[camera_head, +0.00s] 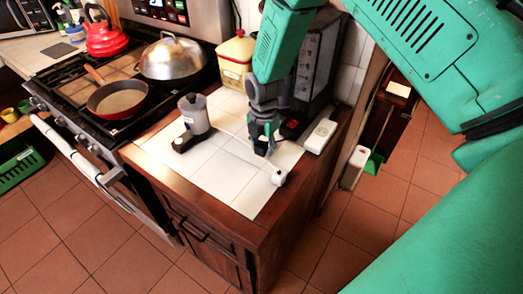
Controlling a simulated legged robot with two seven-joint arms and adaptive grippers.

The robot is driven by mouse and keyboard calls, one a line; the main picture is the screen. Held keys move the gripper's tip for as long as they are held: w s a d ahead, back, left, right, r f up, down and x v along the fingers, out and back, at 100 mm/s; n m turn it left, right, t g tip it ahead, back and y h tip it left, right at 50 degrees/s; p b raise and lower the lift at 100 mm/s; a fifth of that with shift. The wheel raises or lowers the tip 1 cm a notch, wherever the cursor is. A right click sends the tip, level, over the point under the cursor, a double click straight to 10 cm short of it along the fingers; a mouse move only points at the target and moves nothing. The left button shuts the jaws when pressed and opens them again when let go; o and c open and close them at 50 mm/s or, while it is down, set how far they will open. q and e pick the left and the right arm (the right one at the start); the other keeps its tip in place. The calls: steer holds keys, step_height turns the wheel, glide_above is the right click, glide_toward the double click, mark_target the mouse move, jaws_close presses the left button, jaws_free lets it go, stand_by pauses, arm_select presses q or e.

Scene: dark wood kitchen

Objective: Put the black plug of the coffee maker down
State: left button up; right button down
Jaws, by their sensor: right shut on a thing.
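My right gripper (264,146) comes down from above over the white-tiled counter (228,178) near its right end. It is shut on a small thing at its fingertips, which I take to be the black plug. The fingers hide most of it, and I cannot tell whether it touches the tiles. My left gripper is not in view.
A white power strip (320,136) lies right of the gripper. A small white piece (279,177) lies in front. The stove holds a red pan (118,99). Bare tiles lie front-left.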

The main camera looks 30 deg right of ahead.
mark_target(263, 160)
steer(key=shift+d+f, duration=0.1)
steer(key=shift+f, duration=0.6)
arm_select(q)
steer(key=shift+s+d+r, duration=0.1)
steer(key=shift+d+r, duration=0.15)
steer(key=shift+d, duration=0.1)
arm_select(e)
steer(key=shift+s+d+f, duration=0.1)
steer(key=shift+d+f, duration=0.1)
steer(key=shift+f, duration=0.15)
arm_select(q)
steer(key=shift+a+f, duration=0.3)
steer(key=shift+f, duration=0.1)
arm_select(e)
steer(key=shift+a+f, duration=0.25)
steer(key=shift+f, duration=0.2)
arm_select(q)
steer(key=shift+b, duration=0.3)
arm_select(e)
steer(key=shift+f, duration=0.1)
steer(key=c, duration=1.2)
jaws_free()
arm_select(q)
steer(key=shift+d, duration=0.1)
arm_select(e)
steer(key=shift+o, duration=0.2)
steer(key=shift+d, duration=0.1)
